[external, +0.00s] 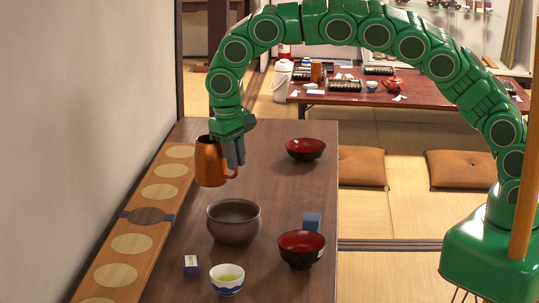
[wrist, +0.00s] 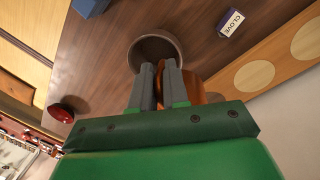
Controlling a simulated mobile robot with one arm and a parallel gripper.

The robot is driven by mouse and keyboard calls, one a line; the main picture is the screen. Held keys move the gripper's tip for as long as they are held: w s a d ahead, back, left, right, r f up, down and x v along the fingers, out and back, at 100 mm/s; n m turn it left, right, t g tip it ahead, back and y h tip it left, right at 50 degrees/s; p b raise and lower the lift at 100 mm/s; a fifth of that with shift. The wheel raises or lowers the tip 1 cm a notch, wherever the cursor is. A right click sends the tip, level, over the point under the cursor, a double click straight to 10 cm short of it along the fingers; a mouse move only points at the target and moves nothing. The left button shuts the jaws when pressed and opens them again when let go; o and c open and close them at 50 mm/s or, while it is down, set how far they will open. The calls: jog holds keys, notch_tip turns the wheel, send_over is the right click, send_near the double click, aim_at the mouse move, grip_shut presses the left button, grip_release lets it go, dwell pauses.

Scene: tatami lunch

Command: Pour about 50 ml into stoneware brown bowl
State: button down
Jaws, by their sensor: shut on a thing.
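The stoneware brown bowl (external: 234,222) stands upright on the dark wooden table; its inside looks dark and empty in the external view. My gripper (external: 238,158) is shut on the handle of an orange-brown pitcher (external: 208,162). The pitcher is held above the table, upright or nearly so, behind and slightly left of the bowl. In the wrist view the bowl (wrist: 154,48) lies just beyond my fingertips (wrist: 160,66), and the pitcher (wrist: 193,84) is mostly hidden behind the gripper. The pitcher's contents are not visible.
Near the bowl are a red-black bowl (external: 301,249), a blue block (external: 312,221), a white-blue cup (external: 227,279) with green liquid and a small labelled box (external: 191,265). Another red bowl (external: 306,149) stands farther back. A wooden board with pale discs (external: 131,244) runs along the left wall.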

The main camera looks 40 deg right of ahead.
jog(key=s+a, duration=0.5)
jog(key=a, duration=0.1)
notch_tip(320, 180, down, 14)
jog(key=shift+w+r, duration=0.2)
jog(key=shift+w, duration=0.15)
jog(key=shift+d, duration=0.1)
